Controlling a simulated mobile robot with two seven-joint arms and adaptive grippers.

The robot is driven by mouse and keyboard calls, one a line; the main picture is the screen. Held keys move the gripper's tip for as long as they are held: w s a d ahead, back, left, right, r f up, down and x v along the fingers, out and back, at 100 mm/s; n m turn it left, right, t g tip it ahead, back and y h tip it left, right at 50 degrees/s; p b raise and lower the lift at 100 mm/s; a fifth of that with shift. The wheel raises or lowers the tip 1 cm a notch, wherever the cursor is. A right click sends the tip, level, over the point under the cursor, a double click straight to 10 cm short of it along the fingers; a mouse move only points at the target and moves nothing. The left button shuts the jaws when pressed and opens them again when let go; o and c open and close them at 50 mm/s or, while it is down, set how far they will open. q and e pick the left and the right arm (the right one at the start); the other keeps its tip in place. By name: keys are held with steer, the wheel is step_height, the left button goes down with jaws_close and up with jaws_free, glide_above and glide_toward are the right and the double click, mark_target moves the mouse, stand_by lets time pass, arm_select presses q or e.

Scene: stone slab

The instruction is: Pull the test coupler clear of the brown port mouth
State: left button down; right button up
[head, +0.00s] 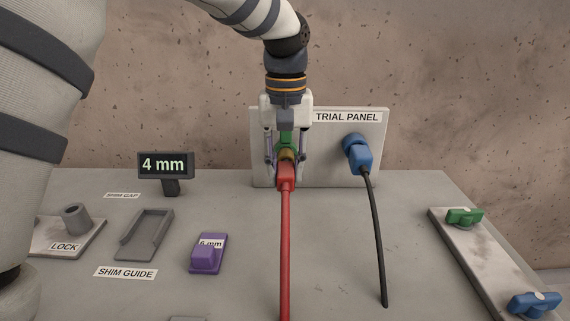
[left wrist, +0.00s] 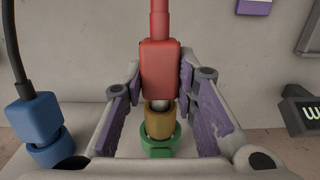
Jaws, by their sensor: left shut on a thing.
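The test coupler is a red block (head: 286,176) with a red cable running down toward the front. My left gripper (head: 286,165) reaches down from above with one finger on each side of the red block, shut on it. In the left wrist view the red block (left wrist: 160,68) lies between the purple finger pads. A short silver part (left wrist: 158,104) shows between the block and the brown ring (left wrist: 158,122), the port mouth. The brown ring sits against a green collar (left wrist: 161,142). In the head view the fingers partly hide this port. My right gripper is out of view.
A blue plug (head: 360,157) with a black cable sits in the trial panel (head: 378,182) to the right. A purple shim block (head: 208,254), grey shim guide (head: 146,235) and "4 mm" display (head: 166,164) stand left. A plate (head: 490,258) with green and blue handles lies right.

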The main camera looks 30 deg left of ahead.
mark_target(286, 177)
arm_select(q)
steer(key=shift+s+d+r, duration=0.1)
steer(key=shift+s+d, duration=0.35)
steer(key=shift+s, duration=0.25)
steer(key=shift+s+d, duration=0.4)
steer(key=shift+s, duration=0.3)
steer(key=s+r, duration=0.1)
steer(key=s+d+r, duration=0.1)
steer(key=r, duration=0.1)
steer(key=shift+s+d, duration=0.3)
